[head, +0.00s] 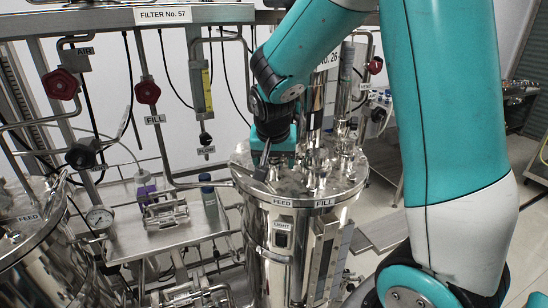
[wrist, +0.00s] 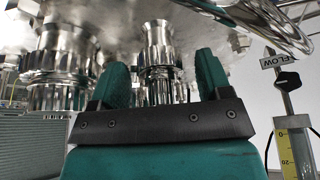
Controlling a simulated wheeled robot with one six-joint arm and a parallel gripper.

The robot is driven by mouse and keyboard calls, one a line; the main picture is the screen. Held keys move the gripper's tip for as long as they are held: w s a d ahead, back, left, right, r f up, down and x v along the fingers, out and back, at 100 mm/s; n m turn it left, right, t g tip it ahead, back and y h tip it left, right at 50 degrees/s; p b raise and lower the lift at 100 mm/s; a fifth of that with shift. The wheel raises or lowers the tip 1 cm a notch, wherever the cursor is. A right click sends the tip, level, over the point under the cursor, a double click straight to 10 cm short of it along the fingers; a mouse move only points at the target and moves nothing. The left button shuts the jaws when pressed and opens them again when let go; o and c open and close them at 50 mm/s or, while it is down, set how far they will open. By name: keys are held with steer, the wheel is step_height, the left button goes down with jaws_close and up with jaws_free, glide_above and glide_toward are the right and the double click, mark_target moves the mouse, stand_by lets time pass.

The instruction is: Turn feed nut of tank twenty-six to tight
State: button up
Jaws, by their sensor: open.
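Tank twenty-six (head: 277,240) is a polished steel vessel at the centre of the head view, with a partly covered No. 26 label (head: 328,62) above it. Its lid carries a FEED label (head: 281,202) and a FILL label (head: 325,202) at the front rim. My gripper (head: 266,160) points down over the lid's left part, behind the FEED label, and hides part of it. In the wrist view my gripper (wrist: 162,70) is open, with a shiny steel fitting (wrist: 160,50) showing between its teal fingers. I cannot tell whether this is the feed nut, or whether the fingers touch it.
More steel fittings (head: 318,172) crowd the lid to the right of my gripper. Red valve knobs (head: 147,92) and pipes stand at left, with a yellow flow gauge (head: 207,92) behind. It also shows in the wrist view (wrist: 292,150). Another tank (head: 45,250) stands at lower left.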

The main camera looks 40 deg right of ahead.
steer(key=c, duration=0.9)
steer(key=shift+w+a+m+h+b, duration=0.1)
steer(key=shift+m+h+b, duration=0.2)
steer(key=shift+m, duration=0.5)
steer(key=shift+m+g, duration=0.4)
steer(key=shift+m, duration=0.4)
steer(key=o, duration=0.9)
steer(key=b+v, duration=0.2)
steer(key=v, duration=1.5)
steer(key=shift+r, duration=0.2)
